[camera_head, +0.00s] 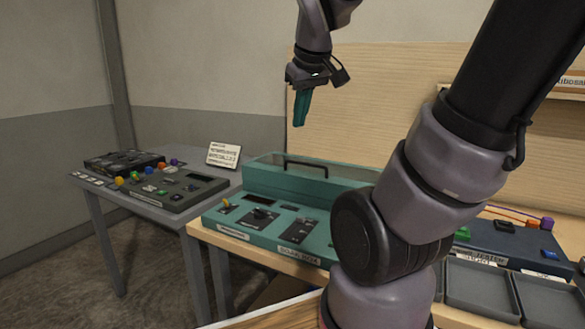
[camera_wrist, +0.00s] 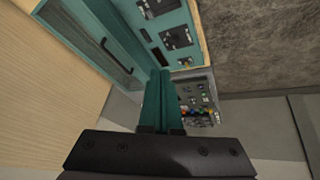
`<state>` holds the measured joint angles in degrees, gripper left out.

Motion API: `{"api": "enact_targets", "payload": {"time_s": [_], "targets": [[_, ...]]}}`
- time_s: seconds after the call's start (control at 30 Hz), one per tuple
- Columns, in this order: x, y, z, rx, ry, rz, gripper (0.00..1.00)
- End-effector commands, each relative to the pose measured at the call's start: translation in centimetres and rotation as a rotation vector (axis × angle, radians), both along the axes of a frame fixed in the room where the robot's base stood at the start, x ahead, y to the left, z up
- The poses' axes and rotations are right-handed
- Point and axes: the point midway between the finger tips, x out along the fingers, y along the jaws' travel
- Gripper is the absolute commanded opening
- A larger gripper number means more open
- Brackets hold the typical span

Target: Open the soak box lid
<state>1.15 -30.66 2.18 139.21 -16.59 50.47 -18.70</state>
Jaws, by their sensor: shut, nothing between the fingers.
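The fingers are shut and empty. In the wrist view the fingers (camera_wrist: 161,75) show at the centre, with the box (camera_wrist: 85,42) and its handle (camera_wrist: 122,57) at upper left. My arm hides the right end of the box.
A grey side table (camera_head: 85,184) at left holds dark panels with coloured knobs and a white sign (camera_head: 223,154). Grey trays (camera_head: 480,287) and a dark blue console (camera_head: 525,243) stand at right. A wooden board rises behind the box. The air left of my gripper is free.

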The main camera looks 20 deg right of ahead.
Motion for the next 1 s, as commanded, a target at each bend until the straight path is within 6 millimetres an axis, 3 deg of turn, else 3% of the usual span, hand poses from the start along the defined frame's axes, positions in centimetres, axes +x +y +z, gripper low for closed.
{"api": "enact_targets", "payload": {"time_s": [0.1,0.3,0.5,0.6,0.73,1.0], "targets": [[4.1,-2.6,-2.2,-0.304,0.121,0.306,0.0],[11.1,-5.9,-6.1,-0.737,0.341,0.898,0.0],[17.3,-7.4,-10.6,-1.032,0.53,1.458,0.0],[19.2,-7.6,-12.4,-1.113,0.585,1.643,0.0],[20.4,-7.7,-13.5,-1.164,0.618,1.766,0.0],[21.7,-9.2,-16.2,-1.171,0.626,1.789,0.0]]}}
